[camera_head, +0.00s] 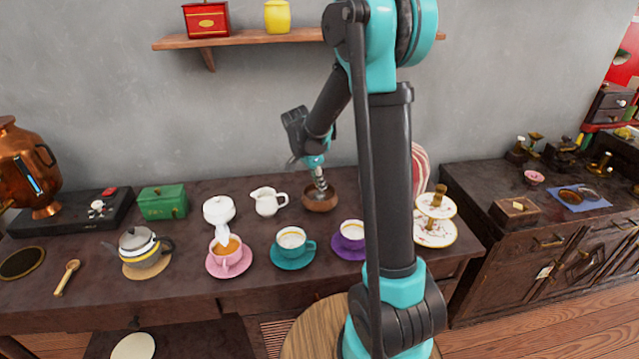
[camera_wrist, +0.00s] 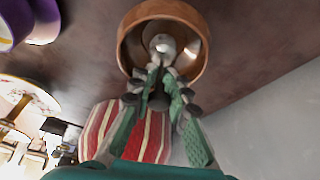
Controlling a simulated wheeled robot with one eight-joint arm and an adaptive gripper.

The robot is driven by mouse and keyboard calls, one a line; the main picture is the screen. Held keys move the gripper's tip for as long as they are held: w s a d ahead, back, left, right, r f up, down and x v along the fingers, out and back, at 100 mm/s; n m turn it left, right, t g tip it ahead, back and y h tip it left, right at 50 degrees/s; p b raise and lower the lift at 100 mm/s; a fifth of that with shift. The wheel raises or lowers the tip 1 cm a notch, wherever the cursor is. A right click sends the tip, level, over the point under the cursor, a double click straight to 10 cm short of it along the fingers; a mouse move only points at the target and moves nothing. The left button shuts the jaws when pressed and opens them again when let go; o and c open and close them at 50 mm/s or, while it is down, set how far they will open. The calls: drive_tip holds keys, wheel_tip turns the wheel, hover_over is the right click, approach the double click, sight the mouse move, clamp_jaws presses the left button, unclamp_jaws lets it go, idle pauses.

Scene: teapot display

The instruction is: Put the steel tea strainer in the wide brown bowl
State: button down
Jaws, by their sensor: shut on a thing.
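The wide brown bowl (camera_head: 321,205) stands on the dark table near the wall, left of my arm in the head view. It fills the top middle of the wrist view (camera_wrist: 127,50). My gripper (camera_head: 318,181) points down over the bowl. In the wrist view my gripper (camera_wrist: 158,78) has its green-sided fingers close together at the bowl's mouth. It is shut on the steel tea strainer (camera_wrist: 162,44), whose pale metal end shows within the bowl's outline. The fingers hide part of the strainer, and I cannot tell whether it touches the bowl.
A white creamer (camera_head: 268,202) stands left of the bowl. A purple cup (camera_head: 352,232) and a teal cup (camera_head: 291,241) sit in front. A tiered stand (camera_head: 436,228) is to the right. A red-striped object (camera_wrist: 128,130) is close to the gripper.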

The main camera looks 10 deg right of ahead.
drive_tip(key=shift+f, duration=0.1)
drive_tip(key=c, duration=1.5)
unclamp_jaws()
drive_tip(key=shift+o, duration=0.2)
drive_tip(key=v, duration=1.2)
drive_tip(key=shift+s, duration=0.1)
